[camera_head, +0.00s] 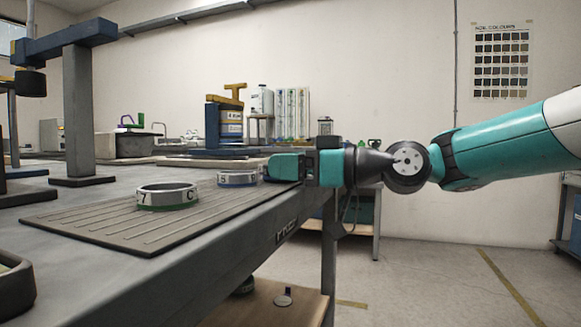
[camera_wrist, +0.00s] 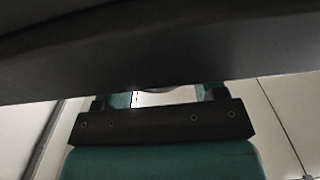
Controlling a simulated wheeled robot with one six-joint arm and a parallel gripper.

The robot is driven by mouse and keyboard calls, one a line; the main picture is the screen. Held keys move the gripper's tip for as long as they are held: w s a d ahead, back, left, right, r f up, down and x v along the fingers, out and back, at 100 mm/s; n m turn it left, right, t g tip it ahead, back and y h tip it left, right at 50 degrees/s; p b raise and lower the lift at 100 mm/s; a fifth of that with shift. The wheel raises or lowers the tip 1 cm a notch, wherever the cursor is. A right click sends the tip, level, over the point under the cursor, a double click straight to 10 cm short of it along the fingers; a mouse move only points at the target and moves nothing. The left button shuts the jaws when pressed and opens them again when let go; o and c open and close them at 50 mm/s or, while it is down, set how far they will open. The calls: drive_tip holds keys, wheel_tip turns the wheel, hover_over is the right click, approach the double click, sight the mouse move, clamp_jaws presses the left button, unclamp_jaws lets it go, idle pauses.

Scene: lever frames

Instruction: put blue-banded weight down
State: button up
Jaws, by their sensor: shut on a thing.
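The blue-banded weight (camera_head: 237,178) is a grey ring with a blue lower band and a dark "5". It is at the far right end of the ribbed mat (camera_head: 110,222), low over it or on it; I cannot tell which. My teal gripper (camera_head: 267,169) reaches in from the right, level, and is shut on the weight's right side. The grip itself is mostly hidden. In the wrist view, my gripper (camera_wrist: 168,95) shows below a large dark surface, with only a sliver of something grey between its fingers.
A green-banded ring weight (camera_head: 168,196) sits on the mat, left of the blue-banded one. A grey post stand (camera_head: 78,115) rises at the left. A blue and yellow device (camera_head: 226,122) stands behind. The bench's front edge runs just below my gripper.

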drive_tip(key=o, duration=1.1)
drive_tip(key=shift+f, duration=0.1)
drive_tip(key=shift+r, duration=0.2)
drive_tip(key=shift+p+v, duration=0.8)
drive_tip(key=shift+v, duration=5.2)
